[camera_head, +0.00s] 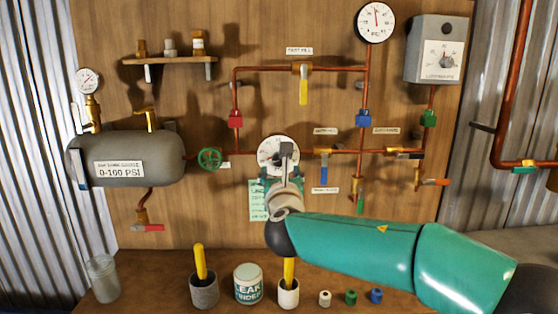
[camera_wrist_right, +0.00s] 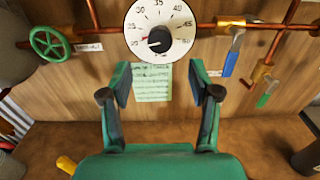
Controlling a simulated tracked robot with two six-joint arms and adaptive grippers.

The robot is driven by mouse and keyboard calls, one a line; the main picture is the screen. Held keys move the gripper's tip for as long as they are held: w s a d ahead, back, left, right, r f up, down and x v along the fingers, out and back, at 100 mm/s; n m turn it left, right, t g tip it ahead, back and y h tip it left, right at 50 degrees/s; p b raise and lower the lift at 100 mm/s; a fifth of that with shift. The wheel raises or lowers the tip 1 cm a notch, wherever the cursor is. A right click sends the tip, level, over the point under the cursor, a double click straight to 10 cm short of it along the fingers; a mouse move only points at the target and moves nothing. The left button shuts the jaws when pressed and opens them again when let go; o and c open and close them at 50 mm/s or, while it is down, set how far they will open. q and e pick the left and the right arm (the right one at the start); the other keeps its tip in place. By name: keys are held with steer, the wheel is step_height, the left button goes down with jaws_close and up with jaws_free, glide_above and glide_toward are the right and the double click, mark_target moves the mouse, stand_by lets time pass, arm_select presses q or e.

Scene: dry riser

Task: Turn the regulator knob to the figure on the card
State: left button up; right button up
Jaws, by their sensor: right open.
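The regulator is a round white dial (camera_wrist_right: 178,24) with a black knob (camera_wrist_right: 158,40) at its centre. Figures such as 30, 35, 40 and 45 run around its rim; I cannot read the knob's setting surely. In the head view the dial (camera_head: 268,148) is partly hidden by my right gripper (camera_head: 284,168). The pale green card (camera_wrist_right: 152,80) hangs just below the dial; its handwriting is too small to read. My right gripper (camera_wrist_right: 160,84) is open and empty, its fingers apart below the dial and clear of the knob. My left gripper is out of view.
Copper pipes with coloured valve handles (camera_head: 303,85) surround the dial. A green handwheel (camera_head: 209,158) and a grey tank (camera_head: 125,158) are at left. A gauge (camera_head: 375,22) and a grey box (camera_head: 436,48) are upper right. Cups and a tin (camera_head: 248,284) stand on the bench.

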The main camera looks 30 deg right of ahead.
mark_target(279, 162)
steer(key=p+x, duration=0.1)
steer(key=x, duration=0.6)
steer(key=shift+w+d+p, duration=0.15)
steer(key=shift+w+p, duration=0.05)
steer(key=shift+p, duration=0.15)
steer(key=shift+c, duration=0.3)
steer(key=c, duration=1.1)
